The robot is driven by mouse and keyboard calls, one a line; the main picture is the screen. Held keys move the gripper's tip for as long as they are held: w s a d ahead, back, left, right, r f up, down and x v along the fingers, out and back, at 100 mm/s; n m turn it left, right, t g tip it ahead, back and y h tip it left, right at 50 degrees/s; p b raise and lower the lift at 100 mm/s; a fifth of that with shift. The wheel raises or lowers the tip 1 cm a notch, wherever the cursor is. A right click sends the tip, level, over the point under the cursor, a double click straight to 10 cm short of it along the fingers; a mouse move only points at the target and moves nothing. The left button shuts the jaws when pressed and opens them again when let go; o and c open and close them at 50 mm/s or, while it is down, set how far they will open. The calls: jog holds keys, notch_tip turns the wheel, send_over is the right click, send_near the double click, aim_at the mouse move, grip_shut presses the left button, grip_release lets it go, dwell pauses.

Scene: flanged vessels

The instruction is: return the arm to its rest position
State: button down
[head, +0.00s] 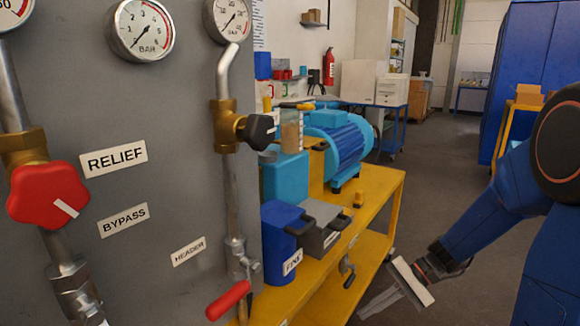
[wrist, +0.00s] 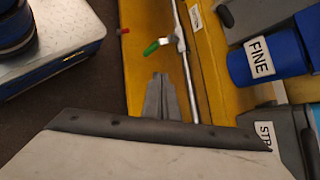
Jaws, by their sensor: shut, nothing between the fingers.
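My gripper (head: 366,312) hangs low at the lower right of the head view, in front of the yellow bench (head: 388,203) and to its right. Its slim grey fingers point down and left, away from the white palm plate. My blue arm comes in from the right edge. In the wrist view the two fingers of my gripper (wrist: 160,78) lie together with nothing between them. They appear over the yellow surface beside a metal pipe (wrist: 185,60). I cannot tell how far the fingertips are from it.
A grey panel with a red knob (head: 48,194), a black knob (head: 259,131) and gauges fills the left. A blue FINE container (head: 284,240) and a blue motor (head: 338,140) stand on the bench. A green-handled lever (wrist: 152,48) shows near my fingers.

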jog(key=s+d+r+n+t+h, duration=0.3)
jog(key=s+d+r+n+h, duration=0.1)
jog(key=s, duration=0.4)
jog(key=s+d+r+n+t+h, duration=0.3)
jog(key=s+d+r+n+h, duration=0.1)
jog(key=s+r+h, duration=0.2)
jog(key=s+r, duration=0.1)
jog(key=s, duration=0.1)
jog(key=shift+s+d+r+t+h, duration=0.2)
jog(key=shift+s+r+t+h, duration=0.1)
jog(key=shift+s+t, duration=0.1)
dwell(0.4)
